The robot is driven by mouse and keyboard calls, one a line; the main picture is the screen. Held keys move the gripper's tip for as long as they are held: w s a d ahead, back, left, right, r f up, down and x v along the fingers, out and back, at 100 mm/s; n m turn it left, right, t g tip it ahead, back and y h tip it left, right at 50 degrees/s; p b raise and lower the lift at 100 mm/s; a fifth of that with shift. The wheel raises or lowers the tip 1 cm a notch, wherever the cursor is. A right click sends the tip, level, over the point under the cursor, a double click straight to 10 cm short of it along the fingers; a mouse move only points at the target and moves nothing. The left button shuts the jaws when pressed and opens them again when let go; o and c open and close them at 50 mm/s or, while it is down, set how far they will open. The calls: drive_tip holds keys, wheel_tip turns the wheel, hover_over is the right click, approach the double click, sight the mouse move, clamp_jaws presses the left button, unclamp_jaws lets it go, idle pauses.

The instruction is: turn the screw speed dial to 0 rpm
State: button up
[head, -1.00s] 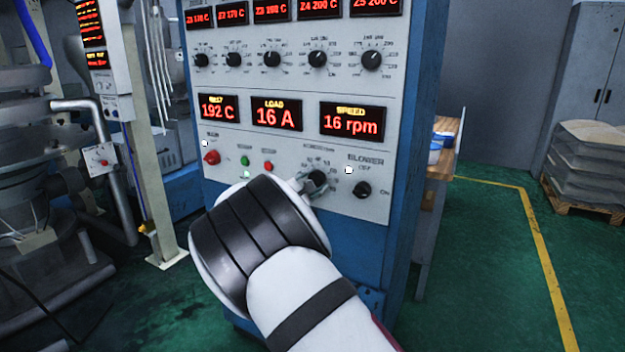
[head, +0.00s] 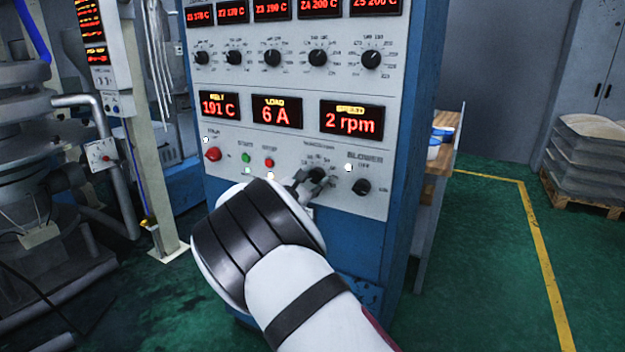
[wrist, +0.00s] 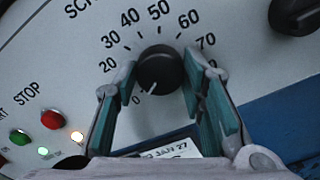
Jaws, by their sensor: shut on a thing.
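The screw speed dial (wrist: 160,68) is a round black knob on a pale panel, with a printed scale around it. Its white pointer line is at the lower left, close to the 0 mark. In the head view the dial (head: 317,175) is partly covered by my gripper (head: 306,182). My gripper (wrist: 158,78) has its teal-padded fingers on either side of the knob, shut on it. The SPEED display (head: 351,121) reads 2 rpm.
The LOAD display (head: 277,112) reads 6 A. The blower knob (head: 361,187) is close to the right of the dial. A red stop button (wrist: 51,119) and green start button (wrist: 19,137) are to the left. Open green floor (head: 480,260) lies right of the cabinet.

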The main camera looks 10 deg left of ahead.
drive_tip(key=shift+f, duration=0.1)
drive_tip(key=o, duration=1.1)
drive_tip(key=v, duration=1.2)
